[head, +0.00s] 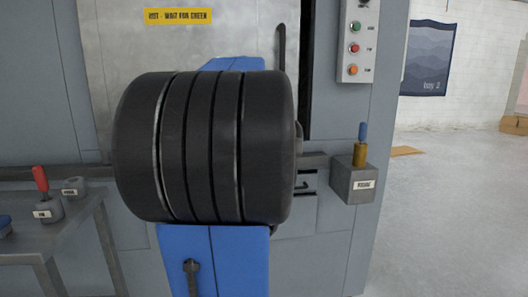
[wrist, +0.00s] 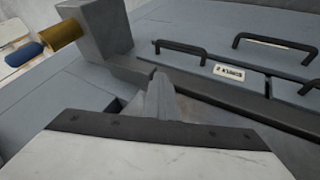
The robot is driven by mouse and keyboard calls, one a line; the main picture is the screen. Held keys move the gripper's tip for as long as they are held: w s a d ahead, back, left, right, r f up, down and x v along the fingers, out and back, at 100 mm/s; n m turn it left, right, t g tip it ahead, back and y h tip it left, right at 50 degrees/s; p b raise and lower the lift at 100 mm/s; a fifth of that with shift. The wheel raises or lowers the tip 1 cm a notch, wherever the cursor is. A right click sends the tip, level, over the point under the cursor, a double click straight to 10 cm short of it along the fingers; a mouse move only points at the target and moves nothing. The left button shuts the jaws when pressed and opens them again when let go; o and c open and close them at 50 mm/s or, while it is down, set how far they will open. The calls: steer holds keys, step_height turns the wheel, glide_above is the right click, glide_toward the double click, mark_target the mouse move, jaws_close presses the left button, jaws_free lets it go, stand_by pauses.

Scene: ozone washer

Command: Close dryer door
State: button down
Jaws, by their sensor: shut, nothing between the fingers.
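The dryer door is the pale grey panel (head: 225,30) with a yellow "HOT - WAIT FOR GREEN" label (head: 178,16) in the head view. A dark upright handle (head: 282,45) is near its right edge. A dark vertical strip (head: 305,70) runs just right of the door; I cannot tell how wide any gap is. My own arm hides the door's lower part. My gripper (wrist: 161,85) is shut and empty in the wrist view, its fingertips near a grey rail (wrist: 215,95). In the head view my arm hides most of it.
A grey block with a brass and blue lever (head: 361,145) juts out at the right, below a button panel (head: 355,45). Black drawer-like handles (wrist: 180,48) show in the wrist view. A grey table (head: 75,235) stands left. Open floor (head: 450,220) lies right.

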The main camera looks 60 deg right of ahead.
steer(key=s+d, duration=0.6)
steer(key=s, duration=0.2)
steer(key=shift+s+d, duration=0.2)
steer(key=shift+s, duration=0.2)
